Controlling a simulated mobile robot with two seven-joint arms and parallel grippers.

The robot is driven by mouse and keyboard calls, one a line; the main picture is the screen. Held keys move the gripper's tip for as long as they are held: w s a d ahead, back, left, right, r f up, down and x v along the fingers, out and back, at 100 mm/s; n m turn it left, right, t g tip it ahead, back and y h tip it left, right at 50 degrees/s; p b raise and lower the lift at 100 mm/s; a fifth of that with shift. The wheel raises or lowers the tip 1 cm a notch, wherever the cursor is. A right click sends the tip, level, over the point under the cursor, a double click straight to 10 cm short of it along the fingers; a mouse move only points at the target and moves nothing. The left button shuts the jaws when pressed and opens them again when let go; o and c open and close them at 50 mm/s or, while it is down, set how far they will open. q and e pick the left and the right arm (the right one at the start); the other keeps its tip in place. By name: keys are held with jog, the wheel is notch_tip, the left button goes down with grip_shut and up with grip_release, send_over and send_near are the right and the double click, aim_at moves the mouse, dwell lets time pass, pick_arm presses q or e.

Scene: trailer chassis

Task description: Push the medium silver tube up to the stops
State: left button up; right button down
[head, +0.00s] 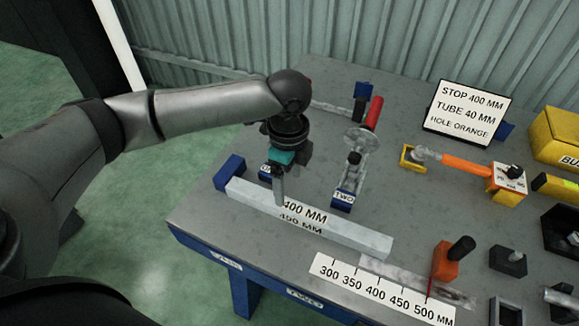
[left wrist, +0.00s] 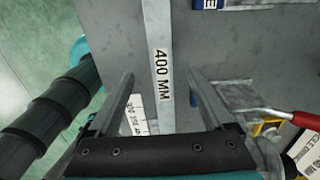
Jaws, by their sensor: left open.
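A long silver square tube (head: 335,227) lies on the grey bench along its front side, with a "400 MM" label. It also shows in the left wrist view (left wrist: 158,30), running down the picture between the fingers. A blue block (head: 228,172) stands at the tube's left end; whether they touch is unclear. My left gripper (head: 279,198) points down over the tube's left half, partly hiding it. In the left wrist view my left gripper (left wrist: 162,76) is open, one finger on each side of the tube in the picture; its height is unclear. My right gripper is not in view.
A clamp with a red handle (head: 374,113) and a blue "TWO" block (head: 343,198) stand behind the tube. A ruler plate (head: 380,290) lies in front of its right end, near an orange block (head: 445,262). A sign (head: 467,112) stands at the back.

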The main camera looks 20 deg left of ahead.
aim_at(289, 205)
pick_arm(q)
notch_tip(289, 205, down, 9)
jog(key=shift+f+b, duration=0.1)
jog(key=shift+b, duration=1)
jog(key=shift+f, duration=0.45)
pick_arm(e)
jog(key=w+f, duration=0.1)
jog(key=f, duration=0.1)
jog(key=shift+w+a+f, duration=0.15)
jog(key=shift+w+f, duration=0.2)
pick_arm(q)
grip_shut()
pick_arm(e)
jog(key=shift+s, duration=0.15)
pick_arm(q)
jog(key=shift+r, duration=0.1)
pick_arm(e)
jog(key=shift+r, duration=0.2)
pick_arm(q)
jog(key=shift+p, duration=0.45)
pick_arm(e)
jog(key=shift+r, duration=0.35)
